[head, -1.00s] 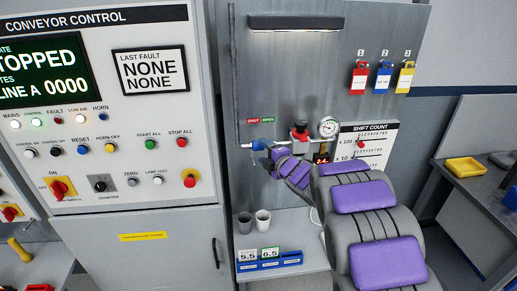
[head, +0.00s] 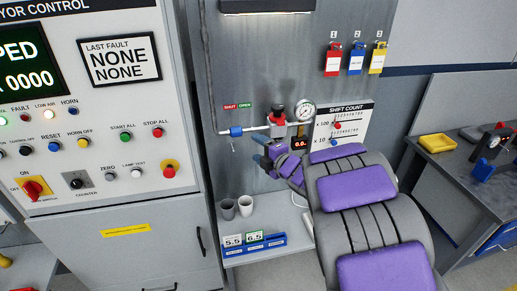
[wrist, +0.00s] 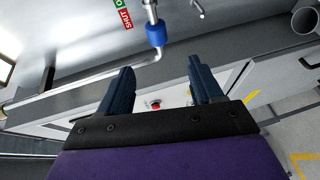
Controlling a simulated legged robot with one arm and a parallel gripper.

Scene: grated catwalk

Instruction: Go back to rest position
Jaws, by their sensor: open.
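My gripper (wrist: 162,92) is open in the wrist view, with nothing between its two dark blue fingers. In the head view my arm reaches in from the lower right, and the gripper (head: 268,158) is below the pipe on the grey panel, partly hidden by the arm's purple pads. The pipe (head: 256,130) carries a blue fitting (head: 236,132), a red-topped regulator (head: 277,114) and a round gauge (head: 305,110). The blue fitting also shows in the wrist view (wrist: 155,33), beyond the fingertips and apart from them.
The conveyor control cabinet (head: 105,200) stands at left. Below the pipe, a shelf (head: 277,215) holds two grey cups (head: 236,208) and a blue holder with number cards (head: 254,244). Three coloured tags hang above.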

